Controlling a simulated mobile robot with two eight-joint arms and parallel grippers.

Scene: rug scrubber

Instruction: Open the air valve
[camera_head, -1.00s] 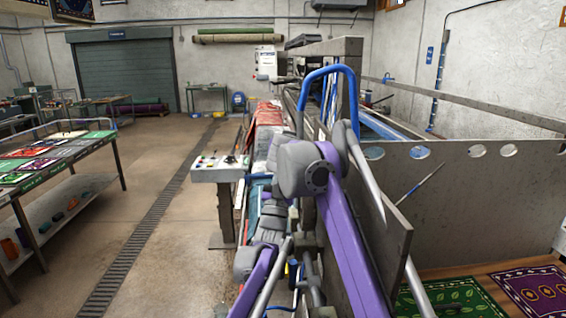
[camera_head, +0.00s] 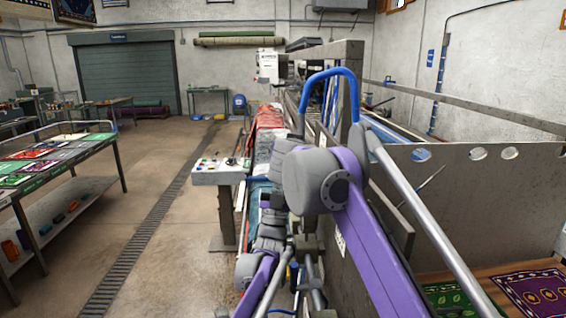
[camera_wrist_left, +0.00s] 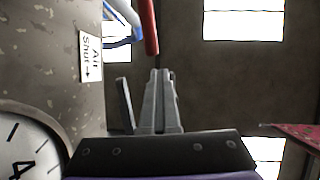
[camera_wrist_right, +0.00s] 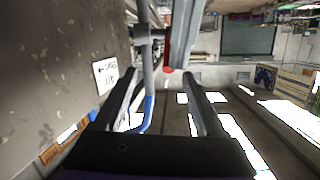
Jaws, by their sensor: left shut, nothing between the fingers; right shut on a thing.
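A red handle (camera_wrist_left: 151,28) hangs near a blue hose (camera_wrist_left: 118,40) at the top of the left wrist view, by a label (camera_wrist_left: 91,56) reading "Air Shut" with an arrow. My left gripper (camera_wrist_left: 162,75) is shut and empty, its tips just below the red handle. In the right wrist view the red handle (camera_wrist_right: 167,60) shows beyond my right gripper (camera_wrist_right: 163,75). A grey pipe (camera_wrist_right: 148,65) and blue hose (camera_wrist_right: 149,110) appear between its fingers. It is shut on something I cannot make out. In the head view my arm joints hide both grippers.
A gauge (camera_wrist_left: 25,145) is at the lower left of the left wrist view. The machine's metal panel (camera_head: 480,200) and blue hoop (camera_head: 328,75) stand close to my arms. A control box (camera_head: 218,172) is left of them, with free floor (camera_head: 165,230) beyond.

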